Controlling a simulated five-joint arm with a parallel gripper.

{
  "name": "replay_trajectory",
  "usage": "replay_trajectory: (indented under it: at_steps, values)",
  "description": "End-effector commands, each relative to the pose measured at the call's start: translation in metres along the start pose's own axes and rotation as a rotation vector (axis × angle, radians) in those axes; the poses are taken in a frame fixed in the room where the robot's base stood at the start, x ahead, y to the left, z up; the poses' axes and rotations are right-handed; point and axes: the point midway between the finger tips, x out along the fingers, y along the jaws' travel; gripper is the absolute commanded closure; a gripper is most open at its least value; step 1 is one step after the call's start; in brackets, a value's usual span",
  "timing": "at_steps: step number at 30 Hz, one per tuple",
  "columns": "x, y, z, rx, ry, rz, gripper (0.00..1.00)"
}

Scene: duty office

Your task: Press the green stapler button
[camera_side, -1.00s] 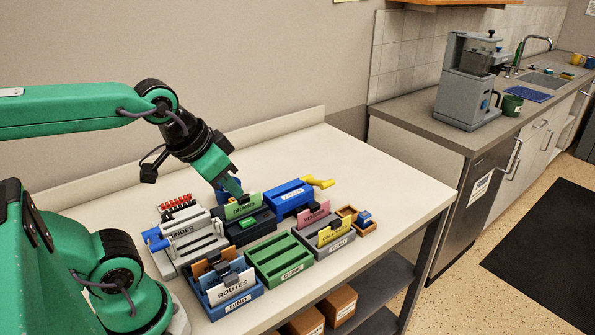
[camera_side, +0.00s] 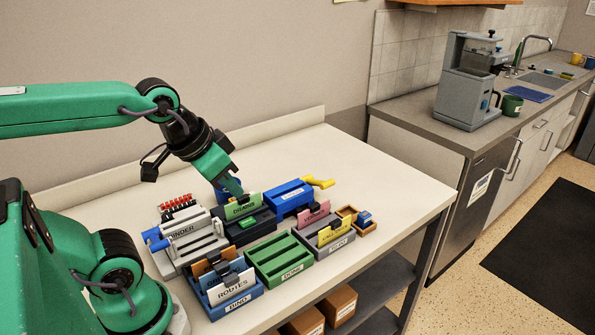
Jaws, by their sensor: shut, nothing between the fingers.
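The dark stapler (camera_side: 262,233) sits on the table among the office devices. Its small green button (camera_side: 248,222) shows on its front part. A green card labelled DRAINS (camera_side: 243,208) stands upright in the stapler, with a dark clip at its top. My gripper (camera_side: 234,188) is shut and empty. It points down just above and behind the green card. Its tips are partly lost behind the card, so I cannot tell whether they touch it.
A grey binder device (camera_side: 190,240) stands to the left and a blue device with a yellow handle (camera_side: 289,198) to the right. In front are a blue BIND tray (camera_side: 238,301), a green DONE tray (camera_side: 279,262) and a grey tray (camera_side: 327,248) with cards. The table's right side is clear.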

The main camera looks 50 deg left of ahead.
Motion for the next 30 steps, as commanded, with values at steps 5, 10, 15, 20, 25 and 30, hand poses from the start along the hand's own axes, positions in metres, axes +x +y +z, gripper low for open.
replay_trajectory:
  at_steps: [5,10,15,20,25,30]
  values:
    - [0.003,-0.005,-0.005,0.000,-0.029,-0.010,1.00]
    - [0.008,-0.015,-0.013,0.002,-0.079,-0.024,1.00]
    - [0.016,-0.029,-0.023,0.005,-0.146,-0.037,1.00]
    - [0.025,-0.043,-0.033,0.007,-0.210,-0.043,1.00]
    - [0.037,-0.061,-0.041,0.006,-0.278,-0.043,1.00]
    - [0.050,-0.080,-0.047,0.005,-0.345,-0.037,1.00]
